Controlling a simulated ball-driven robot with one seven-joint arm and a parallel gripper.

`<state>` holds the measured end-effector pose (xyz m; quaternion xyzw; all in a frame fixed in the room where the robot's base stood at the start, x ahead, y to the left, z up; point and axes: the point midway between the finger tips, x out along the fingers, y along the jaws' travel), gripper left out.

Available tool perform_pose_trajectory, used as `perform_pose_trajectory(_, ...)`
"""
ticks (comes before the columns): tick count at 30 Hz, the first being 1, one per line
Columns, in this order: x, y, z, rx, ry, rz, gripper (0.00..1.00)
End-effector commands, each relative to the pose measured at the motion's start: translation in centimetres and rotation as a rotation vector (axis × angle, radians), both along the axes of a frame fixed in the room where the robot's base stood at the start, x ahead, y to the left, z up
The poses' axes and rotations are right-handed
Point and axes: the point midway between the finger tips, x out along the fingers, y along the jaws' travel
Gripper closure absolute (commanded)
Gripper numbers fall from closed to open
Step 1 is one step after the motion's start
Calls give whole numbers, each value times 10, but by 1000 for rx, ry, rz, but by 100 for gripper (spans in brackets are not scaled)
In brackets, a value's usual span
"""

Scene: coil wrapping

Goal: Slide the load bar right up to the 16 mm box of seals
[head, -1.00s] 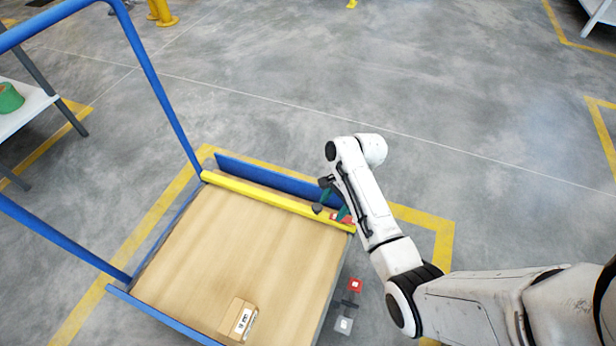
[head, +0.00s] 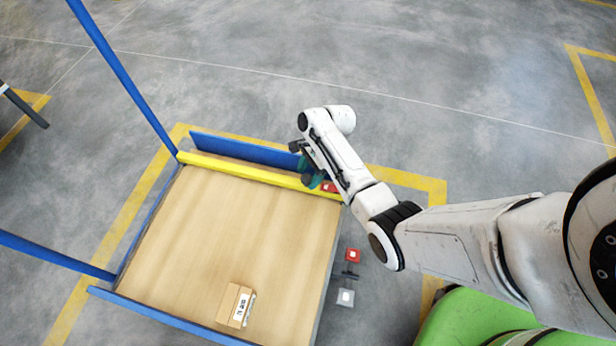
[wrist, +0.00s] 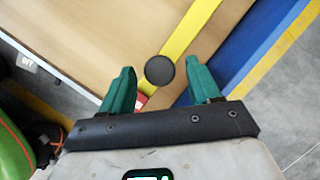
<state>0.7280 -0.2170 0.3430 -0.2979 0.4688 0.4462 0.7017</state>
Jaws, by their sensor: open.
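The load bar (head: 240,173) is a long yellow bar lying across the far end of the wooden cart deck, close to the blue end rail. A small cardboard box (head: 231,304) with a white label stands near the deck's near edge, well apart from the bar; the label is too small to read surely. My gripper (head: 308,170) is over the bar's right part. In the wrist view its green fingers (wrist: 160,70) are open on either side of a round dark knob (wrist: 160,71) at the yellow bar (wrist: 188,32). Whether they touch it I cannot tell.
The deck (head: 235,235) between bar and box is bare. A blue end rail (head: 245,149) runs behind the bar, and a blue handle frame (head: 122,75) rises at left. A red-and-grey fitting (head: 350,270) sits beside the deck's right edge.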

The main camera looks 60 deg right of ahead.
Motion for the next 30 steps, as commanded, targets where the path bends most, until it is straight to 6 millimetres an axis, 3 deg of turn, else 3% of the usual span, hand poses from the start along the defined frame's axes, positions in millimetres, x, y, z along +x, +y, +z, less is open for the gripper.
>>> perform_pose_trajectory(12,1,2,-6,0,0,1,40)
perform_pose_trajectory(30,1,2,-6,-1,0,1,97)
